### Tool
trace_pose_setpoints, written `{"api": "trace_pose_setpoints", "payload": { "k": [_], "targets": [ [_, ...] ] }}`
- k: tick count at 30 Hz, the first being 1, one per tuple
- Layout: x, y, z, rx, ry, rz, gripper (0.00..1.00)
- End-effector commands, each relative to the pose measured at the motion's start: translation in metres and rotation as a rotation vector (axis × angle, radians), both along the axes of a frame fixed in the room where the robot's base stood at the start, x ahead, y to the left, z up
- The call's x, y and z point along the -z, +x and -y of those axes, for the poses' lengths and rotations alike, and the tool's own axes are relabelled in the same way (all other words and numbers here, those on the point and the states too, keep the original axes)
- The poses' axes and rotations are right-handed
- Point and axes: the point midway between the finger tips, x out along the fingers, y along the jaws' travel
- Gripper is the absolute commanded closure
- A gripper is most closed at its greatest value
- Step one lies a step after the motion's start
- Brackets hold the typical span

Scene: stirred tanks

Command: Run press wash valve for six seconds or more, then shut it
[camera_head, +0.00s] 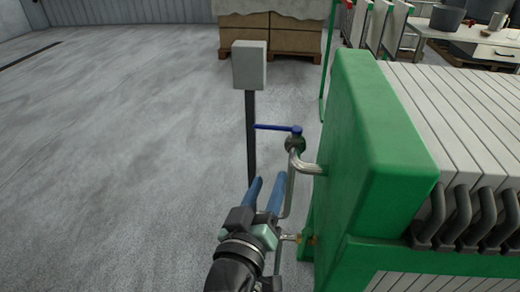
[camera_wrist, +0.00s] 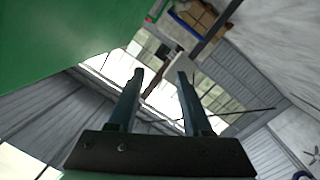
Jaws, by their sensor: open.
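The wash valve (camera_head: 294,143) sits on a bent steel pipe (camera_head: 306,166) at the left side of the green press (camera_head: 362,150). Its blue lever (camera_head: 272,127) lies roughly level and points left from the stem, towards the dark post. I cannot tell from this whether the valve is open or shut. My gripper (camera_head: 267,182) is open, with two blue fingers pointing up the picture. It appears below the lever, apart from it, with nothing held. In the wrist view my open gripper (camera_wrist: 160,75) shows with the lever not clearly visible.
A grey box (camera_head: 249,65) stands on a dark post (camera_head: 250,120) just left of the lever. The press's white plates (camera_head: 440,110) and dark hoses (camera_head: 462,220) fill the right. Pallets with boxes (camera_head: 270,35) stand behind. The floor at left is clear.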

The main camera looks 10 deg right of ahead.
Motion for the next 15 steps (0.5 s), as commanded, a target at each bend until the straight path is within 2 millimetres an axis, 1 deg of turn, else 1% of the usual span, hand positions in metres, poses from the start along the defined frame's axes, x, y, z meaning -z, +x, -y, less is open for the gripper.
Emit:
{"api": "trace_pose_setpoints", "payload": {
  "k": [1, 6, 10, 15],
  "targets": [
    [-0.014, 0.001, -0.001, -0.006, 0.009, 0.017, 0.50],
    [-0.039, 0.005, -0.003, -0.022, 0.036, 0.055, 0.50],
    [-0.050, 0.006, -0.005, -0.032, 0.049, 0.073, 0.50],
    [-0.055, 0.007, -0.005, -0.036, 0.054, 0.083, 0.50]
  ]
}}
